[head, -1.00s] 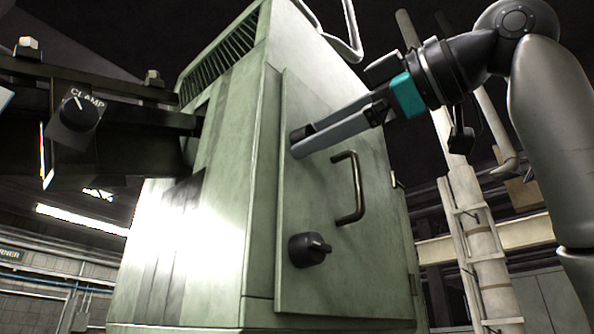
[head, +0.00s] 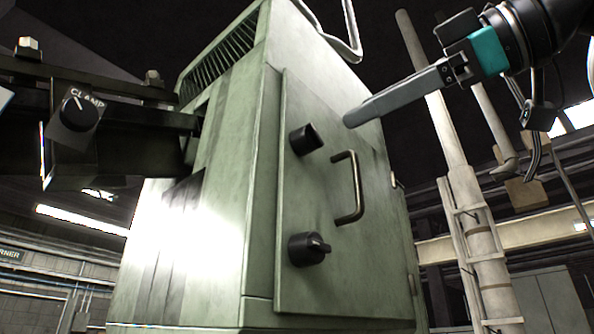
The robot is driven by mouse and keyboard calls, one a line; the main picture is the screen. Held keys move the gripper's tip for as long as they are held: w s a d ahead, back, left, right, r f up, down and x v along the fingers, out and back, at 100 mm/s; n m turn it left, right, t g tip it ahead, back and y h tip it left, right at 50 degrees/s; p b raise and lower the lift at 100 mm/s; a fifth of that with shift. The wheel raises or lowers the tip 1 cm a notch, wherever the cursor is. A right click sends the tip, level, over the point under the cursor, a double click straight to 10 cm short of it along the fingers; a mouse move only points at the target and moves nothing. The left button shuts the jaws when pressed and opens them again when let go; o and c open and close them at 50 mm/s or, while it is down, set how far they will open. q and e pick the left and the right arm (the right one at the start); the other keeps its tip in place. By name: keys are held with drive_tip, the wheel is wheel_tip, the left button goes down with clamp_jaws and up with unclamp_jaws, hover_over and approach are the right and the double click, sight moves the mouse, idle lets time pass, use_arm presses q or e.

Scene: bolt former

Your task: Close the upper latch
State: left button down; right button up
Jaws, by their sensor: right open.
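The upper latch (head: 305,139) is a round black knob near the top left of the green cabinet door (head: 325,215). Its face appears plain from this angle, and I cannot tell its exact turn. The lower latch (head: 309,249) is a similar black knob near the door's lower left, with its grip tab pointing right. A dark bar handle (head: 348,188) sits to the right of both. My right gripper (head: 352,118) is open and empty, to the right of the upper latch and apart from it. Its fingers overlap in this view. My left gripper is not in view.
The green cabinet (head: 225,180) fills the middle. A clamp knob (head: 80,112) on a dark machine part stands at the left. A pale vertical pipe (head: 437,110) stands behind on the right. The space between gripper and door front looks clear.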

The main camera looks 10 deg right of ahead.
sight(318, 134)
drive_tip(key=w+a, duration=0.1)
drive_tip(key=w, duration=0.1)
drive_tip(key=w+a+m, duration=0.1)
drive_tip(key=w+a, duration=0.1)
drive_tip(key=w+a+m, duration=0.1)
drive_tip(key=w+a, duration=0.1)
drive_tip(key=shift+w+a, duration=0.1)
drive_tip(key=shift+w, duration=0.25)
drive_tip(key=shift+m, duration=0.8)
drive_tip(key=shift+s+m, duration=0.15)
drive_tip(key=shift+m, duration=0.95)
drive_tip(key=m, duration=0.2)
drive_tip(key=shift+m+b, duration=0.3)
drive_tip(key=shift+m, duration=0.6)
